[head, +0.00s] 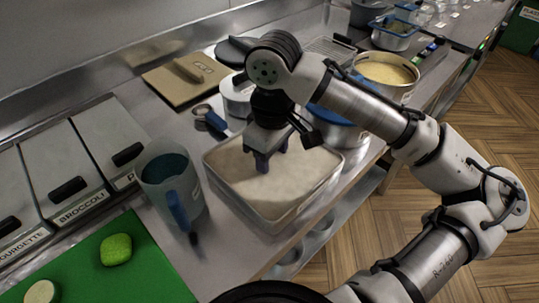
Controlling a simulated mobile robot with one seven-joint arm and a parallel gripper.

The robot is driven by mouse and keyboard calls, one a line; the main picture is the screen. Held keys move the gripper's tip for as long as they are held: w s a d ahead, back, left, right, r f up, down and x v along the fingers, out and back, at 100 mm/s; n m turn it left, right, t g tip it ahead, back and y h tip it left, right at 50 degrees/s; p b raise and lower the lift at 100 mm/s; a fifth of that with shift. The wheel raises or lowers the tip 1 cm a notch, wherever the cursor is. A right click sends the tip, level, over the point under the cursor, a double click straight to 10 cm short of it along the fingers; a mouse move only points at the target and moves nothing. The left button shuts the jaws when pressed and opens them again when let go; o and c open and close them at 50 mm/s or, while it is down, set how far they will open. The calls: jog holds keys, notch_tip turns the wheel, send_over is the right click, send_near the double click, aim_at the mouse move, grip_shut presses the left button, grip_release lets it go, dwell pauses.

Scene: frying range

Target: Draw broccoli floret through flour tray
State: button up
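The flour tray (318,190) is a rectangular clear-walled pan of pale flour, in the middle of the head view. My gripper (270,157) points down over the back left part of the tray, with its blue fingertips at or just above the flour. The fingertips stand somewhat apart. I see no green between them, but whether they hold a flour-covered piece cannot be made out. A rounded bright green piece (116,249), possibly a broccoli floret, lies on the green board (150,278) at lower left, away from my gripper.
A clear jug (160,180) with a blue handle stands close left of the tray. Lidded bins (65,165), one labelled broccoli, line the left. A pale round slice (42,292) lies on the board. Pots and a pan of yellow liquid (385,72) stand behind.

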aim_at(273, 163)
notch_tip(273, 163, up, 8)
jog(key=p, duration=0.7)
jog(key=shift+p, duration=0.4)
notch_tip(273, 163, up, 3)
jog(key=p, duration=0.3)
dwell(0.7)
